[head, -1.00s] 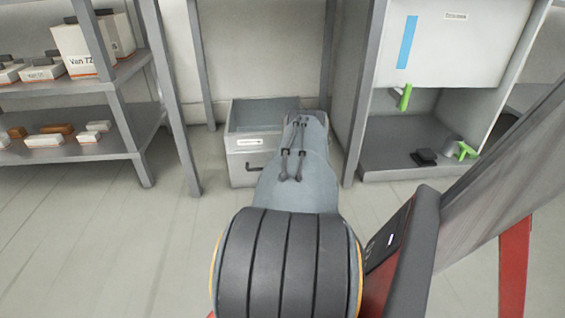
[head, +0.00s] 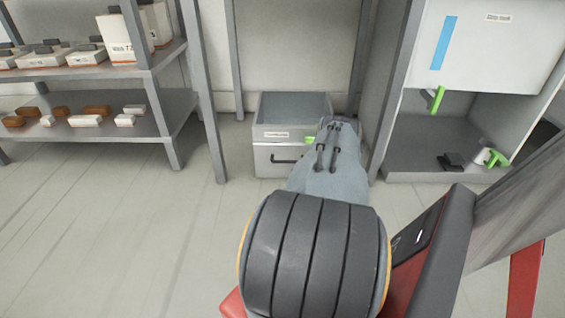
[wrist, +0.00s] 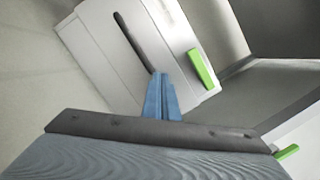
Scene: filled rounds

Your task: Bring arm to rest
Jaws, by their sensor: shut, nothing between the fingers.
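My arm (head: 331,185) reaches forward over the floor toward a grey box with a dark handle (head: 270,162). In the head view the arm hides my fingertips and the box's right side. In the wrist view my blue gripper fingers (wrist: 162,97) are together with nothing between them. They show in front of a pale panel (wrist: 100,60) with a dark bar handle (wrist: 132,40) and a green tab (wrist: 201,69). Whether they touch the panel I cannot tell.
Shelves (head: 95,60) with white and brown boxes stand at left. A white cabinet (head: 480,45) with green handles (head: 437,99) stands at right, a small dark object (head: 451,162) on its lower shelf. The floor (head: 110,230) at front left is clear.

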